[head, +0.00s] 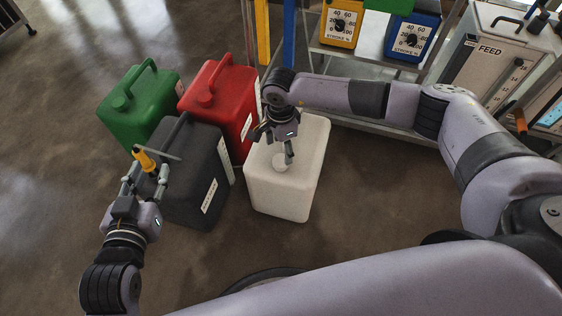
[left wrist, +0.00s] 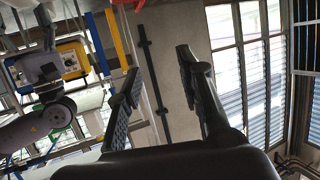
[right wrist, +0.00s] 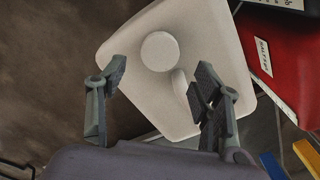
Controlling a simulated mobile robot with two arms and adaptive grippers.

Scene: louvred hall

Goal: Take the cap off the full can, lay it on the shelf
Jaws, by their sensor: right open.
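A white can (head: 290,135) stands on the floor with a round white cap (head: 282,162) on its top. In the right wrist view the cap (right wrist: 160,50) lies beyond the fingertips, with the can's handle (right wrist: 181,90) beside it. My right gripper (head: 287,150) is open above this can; its fingers (right wrist: 160,76) show nothing between them. My left gripper (head: 147,176) is open near the dark grey can (head: 193,180); its fingers (left wrist: 160,75) are apart and empty in the left wrist view. Green (head: 137,100) and red (head: 221,98) cans stand behind. I cannot read the can labels.
A metal rack shelf (head: 345,55) holds yellow (head: 341,24) and blue (head: 411,38) dial units at the back right, beside a FEED cabinet (head: 492,60). A yellow piece (head: 144,158) shows near my left gripper. Floor right of the white can is free.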

